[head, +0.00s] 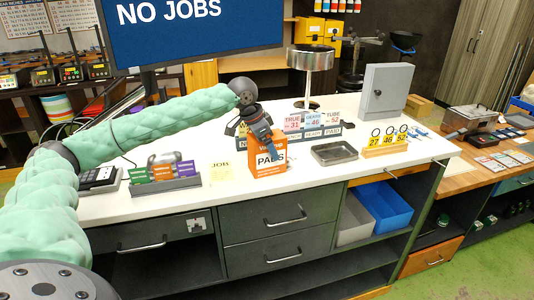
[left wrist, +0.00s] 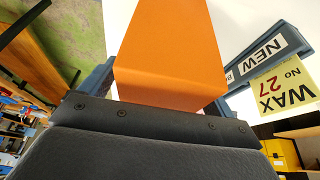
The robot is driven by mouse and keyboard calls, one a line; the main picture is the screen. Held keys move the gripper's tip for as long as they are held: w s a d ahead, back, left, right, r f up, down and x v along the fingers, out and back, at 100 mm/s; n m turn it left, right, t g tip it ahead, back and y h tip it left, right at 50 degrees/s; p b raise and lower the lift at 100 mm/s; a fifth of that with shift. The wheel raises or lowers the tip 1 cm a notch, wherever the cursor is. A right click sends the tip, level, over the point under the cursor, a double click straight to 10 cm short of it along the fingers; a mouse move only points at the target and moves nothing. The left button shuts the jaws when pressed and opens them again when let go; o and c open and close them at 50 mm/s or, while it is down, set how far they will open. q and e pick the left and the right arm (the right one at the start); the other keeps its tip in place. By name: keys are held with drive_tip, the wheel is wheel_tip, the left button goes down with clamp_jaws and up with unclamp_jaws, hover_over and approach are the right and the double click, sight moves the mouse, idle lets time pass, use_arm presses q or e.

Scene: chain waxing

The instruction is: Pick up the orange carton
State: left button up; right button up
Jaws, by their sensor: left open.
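The orange carton (head: 268,168), marked "PADS", stands upright on the white counter near its front edge. My left gripper (head: 262,138) reaches down over the carton's top from behind and to the left. In the left wrist view the orange carton (left wrist: 170,50) fills the space between the two blue-grey fingers of my left gripper (left wrist: 165,85), one on each side. The jaws are open; whether a finger touches the carton I cannot tell. My right gripper is not in view.
To the right are a grey tray (head: 335,153) and a stand of numbered tags (head: 386,147). Signs (head: 311,124) stand behind. The white counter's front edge is close.

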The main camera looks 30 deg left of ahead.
use_arm(q)
drive_tip(key=shift+c, duration=0.2)
drive_tip(key=c, duration=1.2)
